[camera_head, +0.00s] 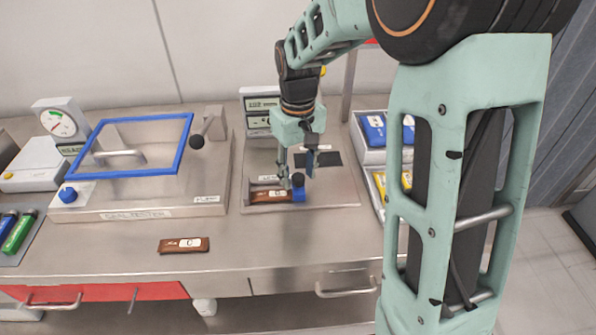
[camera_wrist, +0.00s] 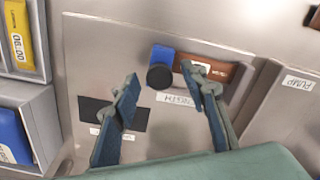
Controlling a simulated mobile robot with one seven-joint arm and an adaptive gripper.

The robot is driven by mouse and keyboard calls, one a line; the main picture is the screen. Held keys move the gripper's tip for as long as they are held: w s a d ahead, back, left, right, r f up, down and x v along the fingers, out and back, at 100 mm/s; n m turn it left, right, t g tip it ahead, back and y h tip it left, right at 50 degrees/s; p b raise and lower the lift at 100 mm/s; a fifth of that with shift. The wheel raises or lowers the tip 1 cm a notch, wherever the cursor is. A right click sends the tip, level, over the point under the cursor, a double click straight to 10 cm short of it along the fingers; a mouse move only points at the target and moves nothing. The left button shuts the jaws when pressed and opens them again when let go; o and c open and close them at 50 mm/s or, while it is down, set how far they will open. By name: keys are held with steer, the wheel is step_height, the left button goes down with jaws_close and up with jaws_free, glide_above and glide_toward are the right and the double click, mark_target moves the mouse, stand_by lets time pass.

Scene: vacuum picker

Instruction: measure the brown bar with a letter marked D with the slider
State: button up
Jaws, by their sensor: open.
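A brown bar (camera_head: 268,196) with a white label lies flat at the front of the metal measuring plate (camera_head: 330,195). Its letter is too small to read. The blue slider block (camera_head: 299,194) with a dark round knob sits at the bar's right end in the head view, touching or nearly so. In the wrist view, the slider (camera_wrist: 162,56) is beside the bar (camera_wrist: 238,72), whose label is partly hidden by a finger. My gripper (camera_head: 298,172) is open and empty above the plate, its fingers spread on either side of the knob in the wrist view (camera_wrist: 164,88).
Another brown bar (camera_head: 184,245) with a white label lies on the bare front table. A seal tester with a blue-framed lid (camera_head: 130,174) stands left of the plate. A display (camera_head: 260,104) stands behind. Trays with blue and yellow packs (camera_head: 372,157) are at right.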

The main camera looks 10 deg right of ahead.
steer(key=shift+c, duration=0.5)
jaws_close()
steer(key=shift+d, duration=2.35)
steer(key=shift+o, duration=0.5)
jaws_free()
steer(key=shift+d, duration=0.15)
steer(key=shift+s, duration=0.1)
